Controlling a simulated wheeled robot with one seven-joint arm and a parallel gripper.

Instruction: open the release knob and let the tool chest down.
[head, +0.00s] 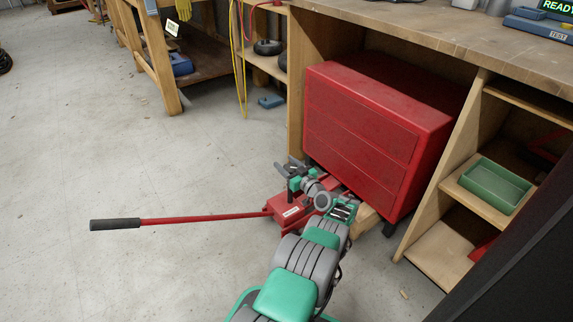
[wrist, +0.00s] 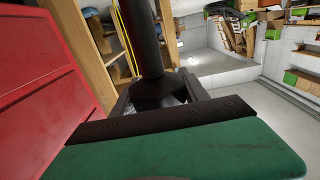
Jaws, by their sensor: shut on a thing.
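The red tool chest (head: 360,135) stands under the bench top, with a dark leg near its front right corner. A red jack (head: 290,212) is low at its front left, and its long red handle (head: 200,219) with a black grip reaches left above the floor. My gripper (head: 290,168) is over the jack, beside the chest. In the wrist view my gripper (wrist: 160,92) is shut around a dark faceted piece, which looks like the release knob (wrist: 163,91), with a dark post above it. The knob is hidden in the head view. The chest also fills the left of the wrist view (wrist: 40,90).
A pale wooden block (head: 366,214) is at the chest's lower front. Shelves with a green tray (head: 495,186) stand to the right. The bench top (head: 450,40) overhangs the chest. A yellow hose (head: 240,60) hangs behind. The floor at left is clear apart from the handle.

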